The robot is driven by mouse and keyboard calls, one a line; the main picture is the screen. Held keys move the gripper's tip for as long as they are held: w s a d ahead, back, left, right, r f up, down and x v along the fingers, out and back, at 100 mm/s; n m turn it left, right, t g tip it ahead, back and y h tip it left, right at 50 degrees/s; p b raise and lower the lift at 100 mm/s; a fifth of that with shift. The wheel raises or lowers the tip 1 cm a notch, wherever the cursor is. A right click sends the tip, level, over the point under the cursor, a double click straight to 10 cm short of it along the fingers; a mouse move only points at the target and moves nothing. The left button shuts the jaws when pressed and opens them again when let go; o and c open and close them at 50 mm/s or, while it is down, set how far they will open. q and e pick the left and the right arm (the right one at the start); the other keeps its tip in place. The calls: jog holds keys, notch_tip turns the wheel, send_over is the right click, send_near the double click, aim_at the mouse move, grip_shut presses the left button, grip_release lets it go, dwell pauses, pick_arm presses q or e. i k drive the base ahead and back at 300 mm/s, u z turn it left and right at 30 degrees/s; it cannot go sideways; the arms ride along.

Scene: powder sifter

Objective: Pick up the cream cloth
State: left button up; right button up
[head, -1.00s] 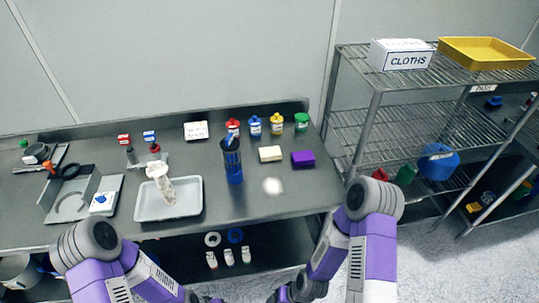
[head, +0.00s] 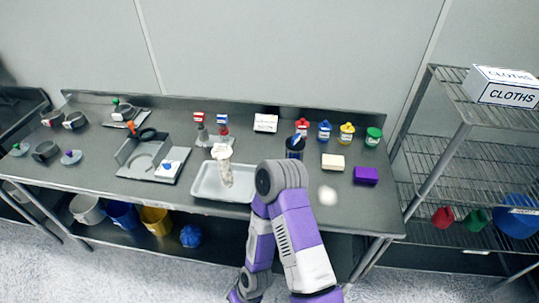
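The cream cloth (head: 333,161) is a small folded block lying flat on the steel bench. It is left of a purple folded block (head: 366,175) and in front of the coloured-lid jars. One of my arms rises from the bottom centre and covers part of the bench front, left of the cloth. Its elbow is apart from the cloth in the picture. Neither gripper's fingertips show in the head view.
A grey tray (head: 208,192) holds a whitish upright item (head: 223,165). A dark blue cylinder (head: 294,148) stands left of the cloth, partly behind my arm. A white patch (head: 328,195) lies in front of the cloth. A wire shelf with a CLOTHS box (head: 503,88) stands right.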

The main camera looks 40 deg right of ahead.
aim_at(334, 163)
jog(key=u, duration=1.4)
jog(key=k, duration=1.05)
jog(key=z, duration=1.85)
